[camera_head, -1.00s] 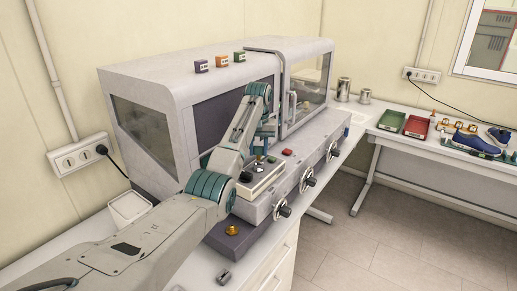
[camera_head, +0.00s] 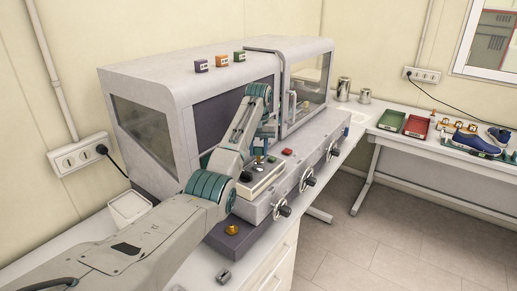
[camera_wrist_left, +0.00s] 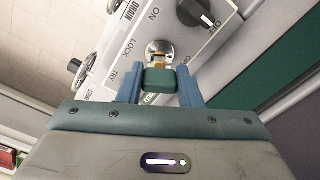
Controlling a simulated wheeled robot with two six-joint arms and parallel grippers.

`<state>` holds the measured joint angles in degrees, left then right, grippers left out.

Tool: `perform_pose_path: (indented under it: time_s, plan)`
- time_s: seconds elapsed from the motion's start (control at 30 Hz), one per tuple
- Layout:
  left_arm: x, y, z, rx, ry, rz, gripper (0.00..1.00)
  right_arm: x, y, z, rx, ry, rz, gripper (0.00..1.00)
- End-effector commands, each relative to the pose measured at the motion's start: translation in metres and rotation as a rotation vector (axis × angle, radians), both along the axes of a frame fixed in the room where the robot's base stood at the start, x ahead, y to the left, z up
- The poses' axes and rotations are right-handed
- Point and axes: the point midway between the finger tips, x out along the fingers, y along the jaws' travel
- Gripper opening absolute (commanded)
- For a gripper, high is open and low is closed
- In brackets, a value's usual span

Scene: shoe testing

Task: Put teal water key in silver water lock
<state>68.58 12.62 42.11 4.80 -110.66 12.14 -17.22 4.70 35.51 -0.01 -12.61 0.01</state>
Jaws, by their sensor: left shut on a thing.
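The teal water key (camera_wrist_left: 160,80) is between the blue fingers of my left gripper (camera_wrist_left: 161,92), which is shut on its head. Its gold shaft points at the silver water lock (camera_wrist_left: 160,47) and overlaps its round face in the wrist view. I cannot tell how deep the shaft sits in the lock. In the head view my left gripper (camera_head: 262,150) is low over the machine's light panel, and its fingers largely hide the key and lock. My right gripper is not in view.
A black knob (camera_wrist_left: 200,13) with ON and OFF marks sits beside the lock on the panel (camera_wrist_left: 115,60). The grey machine (camera_head: 160,90) stands behind my arm. Hand wheels (camera_head: 308,177) line its front. A white bin (camera_head: 128,207) stands at the left.

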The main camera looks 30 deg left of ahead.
Motion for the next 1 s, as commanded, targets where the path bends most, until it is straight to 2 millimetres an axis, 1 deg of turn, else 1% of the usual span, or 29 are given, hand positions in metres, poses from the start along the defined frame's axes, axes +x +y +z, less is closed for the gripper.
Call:
perform_pose_path:
  time_s: [1.0]
  plan:
    - [0.000, 0.000, -0.026, 0.000, 0.001, 0.000, 0.10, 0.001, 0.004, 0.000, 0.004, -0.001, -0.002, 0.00]
